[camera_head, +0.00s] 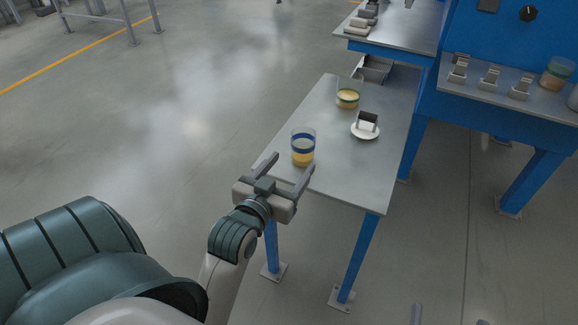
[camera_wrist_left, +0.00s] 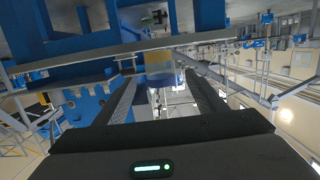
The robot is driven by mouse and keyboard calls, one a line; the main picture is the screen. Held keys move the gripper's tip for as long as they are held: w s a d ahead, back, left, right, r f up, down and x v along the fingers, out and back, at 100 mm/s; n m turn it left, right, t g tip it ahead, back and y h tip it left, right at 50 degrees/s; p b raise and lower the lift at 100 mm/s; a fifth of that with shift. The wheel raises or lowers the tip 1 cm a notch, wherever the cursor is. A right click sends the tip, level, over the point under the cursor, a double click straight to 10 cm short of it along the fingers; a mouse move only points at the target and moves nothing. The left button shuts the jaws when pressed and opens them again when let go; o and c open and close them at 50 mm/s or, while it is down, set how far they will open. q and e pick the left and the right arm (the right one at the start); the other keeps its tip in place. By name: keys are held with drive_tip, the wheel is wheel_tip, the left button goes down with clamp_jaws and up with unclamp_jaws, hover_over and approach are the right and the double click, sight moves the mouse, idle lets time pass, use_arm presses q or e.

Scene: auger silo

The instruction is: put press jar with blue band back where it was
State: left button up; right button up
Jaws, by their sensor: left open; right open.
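The press jar with the blue band (camera_head: 303,148) is clear with yellow contents and stands upright near the front end of the narrow grey table (camera_head: 345,178). My left gripper (camera_head: 292,168) is open at that end, its fingers pointing toward the jar. The jar also shows between the two fingers in the left wrist view (camera_wrist_left: 161,68). I cannot tell whether the fingers touch it. What look like the fingertips of my right gripper (camera_head: 449,318) show apart at the bottom edge of the head view, empty and away from the table.
A grey tray (camera_head: 375,70) is behind. A blue bench (camera_head: 510,95) with several small metal parts and another jar (camera_head: 557,73) stands right.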

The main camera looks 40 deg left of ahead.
idle(0.5)
use_arm(q)
drive_tip(key=s+d+m+t+h, duration=0.1)
drive_tip(key=s+d+m+h, duration=0.1)
drive_tip(key=d, duration=0.7)
drive_tip(key=s+d+m+t+h, duration=0.1)
drive_tip(key=s+d+m+h, duration=0.1)
drive_tip(key=s+d+h, duration=0.3)
drive_tip(key=s+d+m+t+h, duration=0.1)
drive_tip(key=s+d+h, duration=0.3)
drive_tip(key=d, duration=0.9)
drive_tip(key=shift+s+f+m, duration=0.3)
drive_tip(key=shift+s+m, duration=0.1)
drive_tip(key=shift+s, duration=0.4)
